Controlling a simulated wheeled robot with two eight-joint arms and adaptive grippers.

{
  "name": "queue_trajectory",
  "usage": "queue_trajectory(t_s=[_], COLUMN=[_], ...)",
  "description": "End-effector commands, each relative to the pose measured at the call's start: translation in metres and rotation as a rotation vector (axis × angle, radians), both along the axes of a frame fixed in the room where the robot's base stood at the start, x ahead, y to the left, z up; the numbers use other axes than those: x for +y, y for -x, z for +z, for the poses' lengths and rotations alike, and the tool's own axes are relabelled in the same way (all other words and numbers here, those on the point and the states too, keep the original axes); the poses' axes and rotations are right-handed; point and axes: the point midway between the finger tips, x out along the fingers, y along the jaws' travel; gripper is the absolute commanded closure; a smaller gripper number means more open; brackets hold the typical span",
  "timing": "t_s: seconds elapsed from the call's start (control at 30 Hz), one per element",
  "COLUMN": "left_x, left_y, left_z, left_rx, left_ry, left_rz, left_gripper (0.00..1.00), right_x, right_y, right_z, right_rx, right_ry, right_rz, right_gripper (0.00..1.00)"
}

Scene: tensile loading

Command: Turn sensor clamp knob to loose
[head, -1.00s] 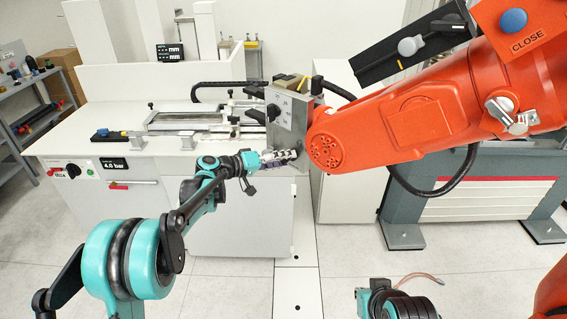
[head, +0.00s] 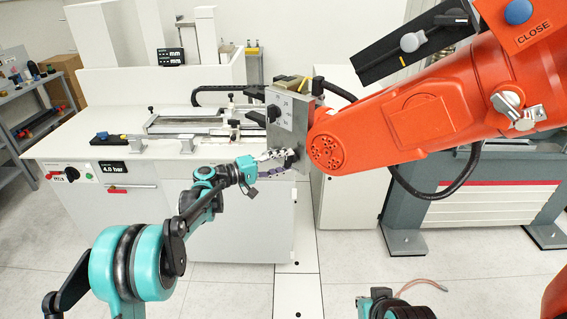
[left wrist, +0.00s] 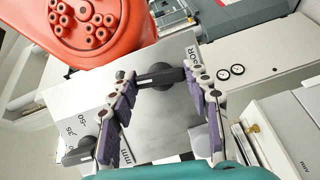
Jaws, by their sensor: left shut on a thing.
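A grey metal plate (head: 285,112) with printed marks is fixed at the end of the orange arm. In the left wrist view, the dark sensor clamp knob (left wrist: 160,76) is on this plate beside lettering that ends in "SOR". My left gripper (head: 284,159) is at the lower part of the plate. A second dark knob (left wrist: 79,152) is near the "mm" scale marks. My right gripper is out of view.
The large orange arm (head: 410,115) fills the upper right, close to my left gripper. A white bench (head: 150,145) with a fixture on top stands behind. The floor below the gripper is clear.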

Motion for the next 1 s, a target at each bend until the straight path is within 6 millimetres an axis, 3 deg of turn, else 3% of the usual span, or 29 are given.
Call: queue_trajectory(t_s=[0.27,0.3,0.37,0.73,1.0], left_x=[0.001,0.000,0.000,0.004,0.049], left_y=[0.000,0.000,0.000,0.002,0.024], left_z=[0.000,0.000,0.000,0.000,0.003], left_rx=[0.000,0.000,-0.001,-0.001,-0.001], left_ry=[-0.001,-0.001,-0.001,-0.001,-0.001], left_rz=[0.002,0.002,0.002,0.001,0.004], left_gripper=[0.81,0.42,0.31,0.31,0.31], right_x=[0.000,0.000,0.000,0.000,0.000], right_y=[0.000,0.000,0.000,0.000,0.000], right_z=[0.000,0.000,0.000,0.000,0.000], right_rx=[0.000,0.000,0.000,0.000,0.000], right_ry=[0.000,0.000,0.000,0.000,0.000], right_rz=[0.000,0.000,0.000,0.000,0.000], right_gripper=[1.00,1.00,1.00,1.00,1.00])
